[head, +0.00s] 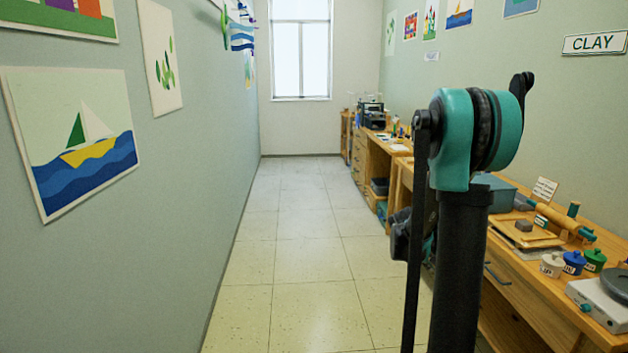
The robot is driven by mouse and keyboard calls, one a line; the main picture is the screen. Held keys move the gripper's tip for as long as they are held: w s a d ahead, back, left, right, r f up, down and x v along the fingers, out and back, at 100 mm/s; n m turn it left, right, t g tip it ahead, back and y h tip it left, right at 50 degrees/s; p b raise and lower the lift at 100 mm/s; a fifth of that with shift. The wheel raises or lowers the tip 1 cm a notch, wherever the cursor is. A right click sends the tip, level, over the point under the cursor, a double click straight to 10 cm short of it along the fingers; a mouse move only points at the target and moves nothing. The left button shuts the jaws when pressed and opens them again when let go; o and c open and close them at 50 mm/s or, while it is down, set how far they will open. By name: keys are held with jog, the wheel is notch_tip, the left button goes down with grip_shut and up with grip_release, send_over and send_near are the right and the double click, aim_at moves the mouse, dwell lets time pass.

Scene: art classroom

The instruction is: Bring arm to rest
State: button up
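My arm stands upright in the right half of the head view, with a teal and black joint at its top and dark links running down out of the frame. Part of a dark and teal piece of my arm shows low behind the upright link, beside the workbench. I cannot make out the gripper's fingers; that end is hidden behind my own arm or out of frame.
A wooden workbench (525,272) runs along the right wall, close to my arm. It carries small lidded pots (573,262), a rolling pin (556,222) and a white scale (603,303). The tiled floor (300,258) is clear up to the left wall and the window (301,48).

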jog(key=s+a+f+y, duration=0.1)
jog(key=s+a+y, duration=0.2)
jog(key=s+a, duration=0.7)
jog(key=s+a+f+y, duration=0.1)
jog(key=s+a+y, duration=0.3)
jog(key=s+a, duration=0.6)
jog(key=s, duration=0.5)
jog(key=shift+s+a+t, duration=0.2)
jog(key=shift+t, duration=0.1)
